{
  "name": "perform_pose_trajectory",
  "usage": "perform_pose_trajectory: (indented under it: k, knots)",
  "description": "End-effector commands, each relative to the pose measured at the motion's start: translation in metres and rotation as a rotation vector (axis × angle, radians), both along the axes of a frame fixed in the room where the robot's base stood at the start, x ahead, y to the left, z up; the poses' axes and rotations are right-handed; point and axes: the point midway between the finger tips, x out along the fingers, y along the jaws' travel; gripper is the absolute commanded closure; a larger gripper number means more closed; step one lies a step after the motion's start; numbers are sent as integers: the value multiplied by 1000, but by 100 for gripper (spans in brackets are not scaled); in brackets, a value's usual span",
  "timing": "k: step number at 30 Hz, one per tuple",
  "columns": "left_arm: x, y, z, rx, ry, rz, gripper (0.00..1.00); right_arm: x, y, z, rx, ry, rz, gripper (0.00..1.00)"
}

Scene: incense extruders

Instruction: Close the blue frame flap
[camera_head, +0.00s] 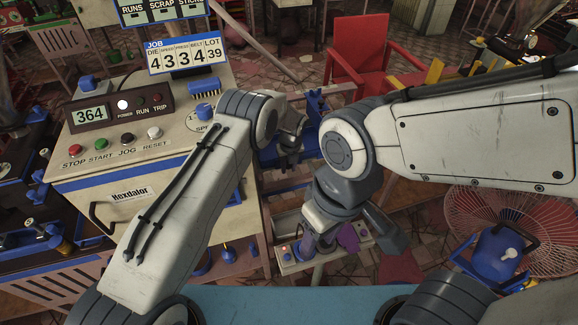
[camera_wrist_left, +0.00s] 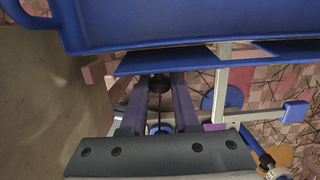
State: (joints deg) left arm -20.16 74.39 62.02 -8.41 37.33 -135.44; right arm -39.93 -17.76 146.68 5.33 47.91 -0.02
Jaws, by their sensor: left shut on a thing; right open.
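Blue frame parts (camera_head: 297,184) show in the head view behind and below my left gripper (camera_head: 290,158), beside the beige machine's right side. In the left wrist view a broad blue frame (camera_wrist_left: 180,30) crosses the top. Below it is a thin blue panel edge (camera_wrist_left: 165,61), which looks like the flap. The tips of my left gripper (camera_wrist_left: 159,84) meet this edge by a dark round part. The gripper is shut on it; the exact contact is partly hidden. My right gripper (camera_head: 346,238) is open, lower and to the right, pointing down.
A beige machine (camera_head: 225,215) with buttons and a 364 display stands on the left. A red chair (camera_head: 360,48) is at the back. A fan (camera_head: 515,225) and blue container (camera_head: 495,252) are at right. A small button box (camera_head: 290,258) is below the grippers.

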Motion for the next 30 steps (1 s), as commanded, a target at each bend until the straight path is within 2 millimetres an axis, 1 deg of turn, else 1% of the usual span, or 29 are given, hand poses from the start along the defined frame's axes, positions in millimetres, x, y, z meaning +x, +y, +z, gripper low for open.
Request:
perform_pose_trajectory:
  k: [9,22,23,24,25,30]
  knots:
    - [2,1,1,-16,54,1,100,0,0,-2,0,0,0,50]
    - [3,1,1,-18,57,1,100,0,0,-2,0,0,0,50]
    - [3,1,1,-19,57,1,59,0,0,-2,0,0,0,50]
    - [3,1,1,-19,57,1,44,0,0,-2,0,0,0,50]
    - [3,1,1,-19,57,1,43,0,0,-2,0,0,0,50]
    - [3,1,2,-18,57,0,43,0,0,-1,0,0,0,50]
